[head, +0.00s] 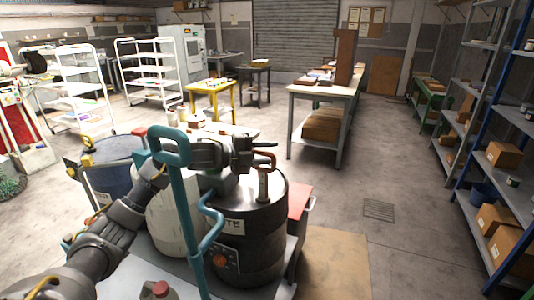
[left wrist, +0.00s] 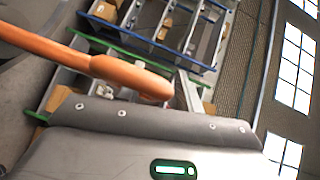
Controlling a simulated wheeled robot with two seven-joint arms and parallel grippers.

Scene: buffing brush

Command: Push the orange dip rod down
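The orange dip rod handle (head: 265,160) stands above the lid of a black drum (head: 262,236), with a grey upright piece (head: 263,184) below it. My left gripper (head: 252,152) is at the height of the handle, right beside it. In the left wrist view the orange handle (left wrist: 120,72) is large, a bent bar crossing close in front of the grey gripper body. The fingertips are not clear in either view, so I cannot tell whether they touch or grip the handle. My right gripper is not in view.
A teal tubular handle (head: 180,215) rises in front of the drums, close to my left arm. A white container (head: 172,222) and a blue drum (head: 108,178) stand left of the black drum. A red-topped unit (head: 299,200) is at its right. Open floor (head: 400,245) lies farther right.

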